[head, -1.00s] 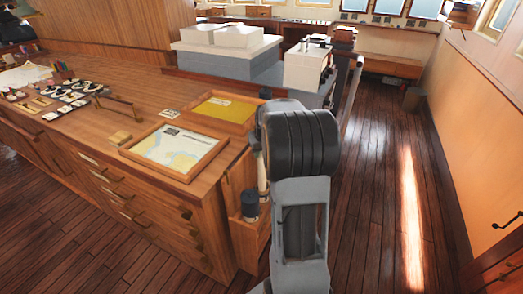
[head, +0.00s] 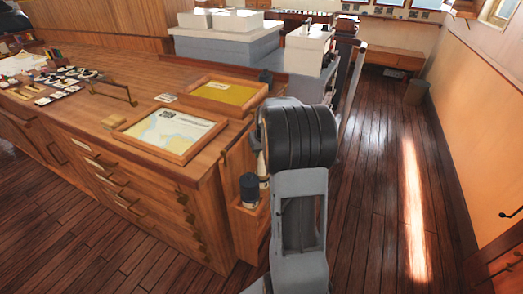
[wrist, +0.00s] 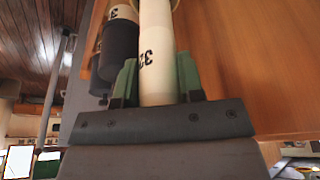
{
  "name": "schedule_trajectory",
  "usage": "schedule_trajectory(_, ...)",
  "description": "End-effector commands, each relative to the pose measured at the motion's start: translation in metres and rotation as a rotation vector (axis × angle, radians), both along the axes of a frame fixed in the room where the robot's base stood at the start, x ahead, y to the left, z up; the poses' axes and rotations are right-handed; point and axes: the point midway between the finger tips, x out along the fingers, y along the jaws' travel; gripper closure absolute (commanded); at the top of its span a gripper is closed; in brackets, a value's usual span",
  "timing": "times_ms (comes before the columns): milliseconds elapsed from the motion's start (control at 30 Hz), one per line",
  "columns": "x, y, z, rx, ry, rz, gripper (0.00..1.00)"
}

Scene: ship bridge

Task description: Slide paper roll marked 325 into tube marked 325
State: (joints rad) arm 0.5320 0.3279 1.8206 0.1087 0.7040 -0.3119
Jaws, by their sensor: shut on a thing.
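In the wrist view my gripper (wrist: 157,62) is shut on a cream paper roll (wrist: 158,85), its green fingers on either side. The roll bears dark digits starting with 3; I cannot read the full number. Its far end reaches the top edge, near a pale rim, and I cannot tell whether it is inside anything. A dark tube (wrist: 120,45) with a white band and a partly visible number stands just left of the roll, apart from the fingers. In the head view my arm hides the gripper and roll. A dark-capped tube (head: 250,188) sits in the wooden rack (head: 247,225) there.
The rack is on the end of a wooden chart cabinet (head: 120,195), close beside my arm. Framed charts (head: 170,133) lie on its top. A wooden panel (wrist: 245,70) is close at right in the wrist view. The floor (head: 375,200) to the right is clear.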

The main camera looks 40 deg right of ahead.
Motion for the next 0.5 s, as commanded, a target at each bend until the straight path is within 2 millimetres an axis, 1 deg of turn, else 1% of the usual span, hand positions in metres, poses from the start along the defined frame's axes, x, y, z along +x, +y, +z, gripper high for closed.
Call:
schedule_trajectory(33, 0.000, 0.000, -0.008, 0.000, 0.000, 0.000, 1.00)
schedule_trajectory(100, 0.000, 0.000, -0.014, 0.000, 0.000, 0.000, 1.00)
schedule_trajectory(500, 0.000, 0.000, -0.040, 0.000, 0.000, 0.000, 1.00)
